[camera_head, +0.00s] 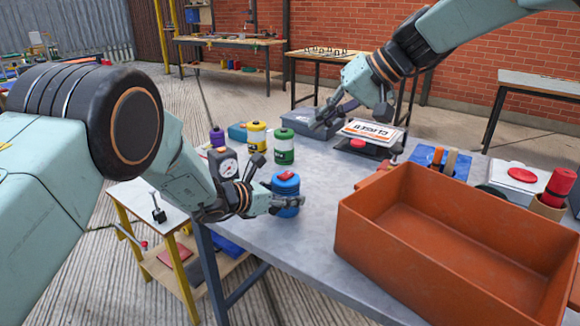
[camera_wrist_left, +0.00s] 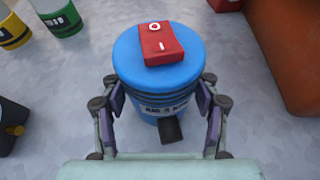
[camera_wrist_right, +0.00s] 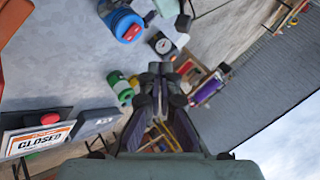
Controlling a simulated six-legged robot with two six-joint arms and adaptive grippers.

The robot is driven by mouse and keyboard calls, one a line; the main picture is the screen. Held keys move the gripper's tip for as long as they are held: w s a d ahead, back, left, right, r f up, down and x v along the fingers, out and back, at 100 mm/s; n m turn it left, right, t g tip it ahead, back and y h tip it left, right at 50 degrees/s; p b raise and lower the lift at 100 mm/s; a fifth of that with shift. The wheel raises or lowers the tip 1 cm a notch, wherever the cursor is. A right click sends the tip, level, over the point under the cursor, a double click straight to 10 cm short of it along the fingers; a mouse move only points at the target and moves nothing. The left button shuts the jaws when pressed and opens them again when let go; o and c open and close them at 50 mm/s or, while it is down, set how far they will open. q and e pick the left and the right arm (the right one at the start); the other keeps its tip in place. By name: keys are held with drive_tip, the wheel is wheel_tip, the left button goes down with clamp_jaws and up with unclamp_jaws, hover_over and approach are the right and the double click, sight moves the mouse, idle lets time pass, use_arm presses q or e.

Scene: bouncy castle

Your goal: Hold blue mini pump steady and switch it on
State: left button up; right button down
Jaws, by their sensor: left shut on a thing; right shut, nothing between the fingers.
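The blue mini pump (camera_head: 286,188) stands upright on the grey table near its left edge. It also shows in the left wrist view (camera_wrist_left: 160,82), with a red rocker switch (camera_wrist_left: 161,43) on its top, marked O and I. I cannot tell which side is pressed. A dark spout (camera_wrist_left: 170,130) faces my wrist. My left gripper (camera_head: 278,203) is shut around the pump's body, one finger on each side (camera_wrist_left: 160,122). My right gripper (camera_head: 328,118) is shut and empty, above the back of the table, well apart from the pump; its closed fingers show in the right wrist view (camera_wrist_right: 153,92).
A large orange bin (camera_head: 450,240) fills the table's right front. A green canister (camera_head: 284,147), a yellow canister (camera_head: 257,137) and a black gauge (camera_head: 225,166) stand behind the pump. A CLOSED sign (camera_head: 372,133) lies near my right gripper. Bare tabletop lies between pump and sign.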

drive_tip(key=n, duration=0.3)
drive_tip(key=f+n, duration=0.1)
drive_tip(key=n, duration=0.1)
drive_tip(key=w+n, duration=0.1)
drive_tip(key=n, duration=0.2)
drive_tip(key=shift+d+f+n+t, duration=0.25)
drive_tip(key=shift+f+n+t, duration=0.05)
drive_tip(key=shift+t, duration=0.1)
approach(278, 175)
drive_tip(key=w+a, duration=0.2)
drive_tip(key=a, duration=0.1)
drive_tip(key=shift+r, duration=0.2)
drive_tip(key=f, duration=0.3)
drive_tip(key=shift+a+f, duration=0.1)
drive_tip(key=shift+a, duration=0.2)
drive_tip(key=shift+f, duration=0.55)
